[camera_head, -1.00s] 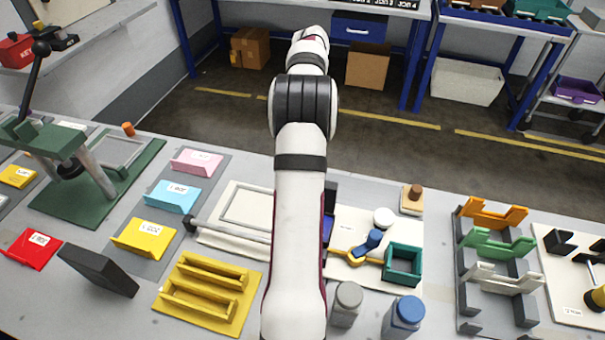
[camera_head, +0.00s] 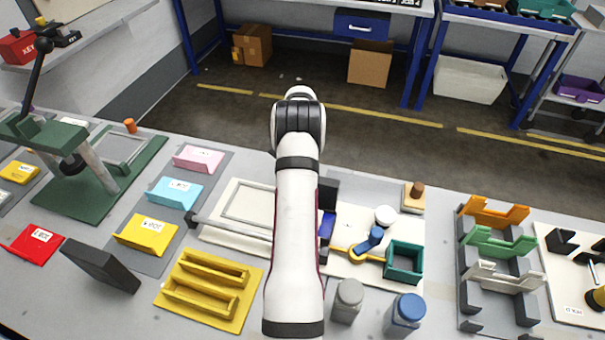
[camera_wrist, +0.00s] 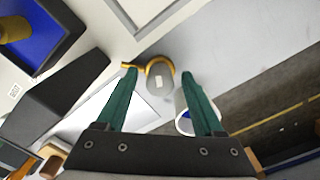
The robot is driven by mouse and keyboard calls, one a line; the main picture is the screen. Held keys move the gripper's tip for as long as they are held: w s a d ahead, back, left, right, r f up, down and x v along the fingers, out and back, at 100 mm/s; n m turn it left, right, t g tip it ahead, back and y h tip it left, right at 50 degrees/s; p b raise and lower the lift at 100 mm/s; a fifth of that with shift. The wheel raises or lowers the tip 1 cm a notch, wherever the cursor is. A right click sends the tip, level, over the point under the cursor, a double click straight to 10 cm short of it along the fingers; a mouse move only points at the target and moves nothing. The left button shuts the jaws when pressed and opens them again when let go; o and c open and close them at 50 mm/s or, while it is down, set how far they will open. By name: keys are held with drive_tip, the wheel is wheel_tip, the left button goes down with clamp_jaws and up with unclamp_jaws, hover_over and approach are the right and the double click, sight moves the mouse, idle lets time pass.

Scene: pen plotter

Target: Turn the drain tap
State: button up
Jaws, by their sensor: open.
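I cannot surely tell which part is the drain tap. In the head view, a blue fitting (camera_head: 372,238) stands on the pale board beside a yellow arm-like part (camera_head: 347,253), and may be it. In the wrist view, my gripper (camera_wrist: 158,74) is open, with two green fingers spread apart. A grey rounded piece (camera_wrist: 160,77) with a yellow band around it shows between the fingertips; contact cannot be told. A white cup-like piece with blue inside (camera_wrist: 183,122) is partly hidden by the right finger. In the head view my arm hides the gripper.
A teal box (camera_head: 404,262) and two lidded jars, grey (camera_head: 347,302) and blue-topped (camera_head: 404,315), stand right of my arm. A yellow rack (camera_head: 208,290) is to the left. A dark tray with blue inside (camera_wrist: 45,40) shows in the wrist view.

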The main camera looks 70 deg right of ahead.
drive_tip(key=shift+c, duration=0.2)
clamp_jaws()
drive_tip(key=shift+n, duration=3)
drive_tip(key=shift+o, duration=0.2)
unclamp_jaws()
